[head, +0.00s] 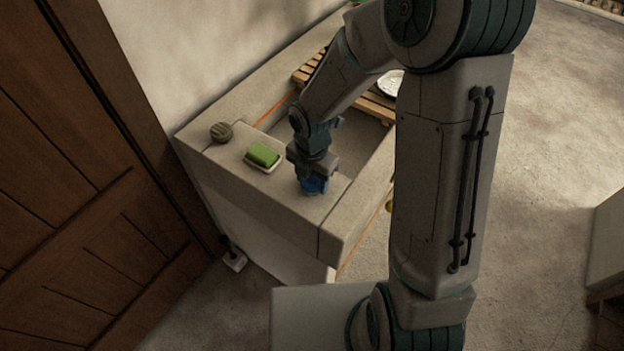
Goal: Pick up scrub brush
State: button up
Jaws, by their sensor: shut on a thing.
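My gripper (312,178) points down at the front end of the stone counter. It is shut on a small blue thing, which fits the scrub brush (316,186). Only the blue part shows below and beside the fingers; the rest is hidden by my gripper. The blue thing is at or just above the counter top; I cannot tell whether it touches.
A green block (262,153) lies on a pale dish left of my gripper. A round ribbed object (221,132) sits farther left. Behind is a sunken basin with a wooden slatted rack (375,106) and a white plate (391,82). A wooden door (80,180) stands left.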

jog(key=shift+r, duration=0.45)
jog(key=r, duration=0.2)
jog(key=d+r, duration=0.1)
jog(key=r, duration=0.1)
jog(key=shift+w, duration=0.25)
jog(key=w+d+r, duration=0.2)
jog(key=d+r, duration=0.1)
jog(key=d, duration=0.2)
jog(key=w+d+r+p, duration=0.1)
jog(key=d+r, duration=0.2)
jog(key=d, duration=0.2)
jog(key=shift+w, duration=0.35)
jog(key=o, duration=0.4)
jog(key=shift+c, duration=1)
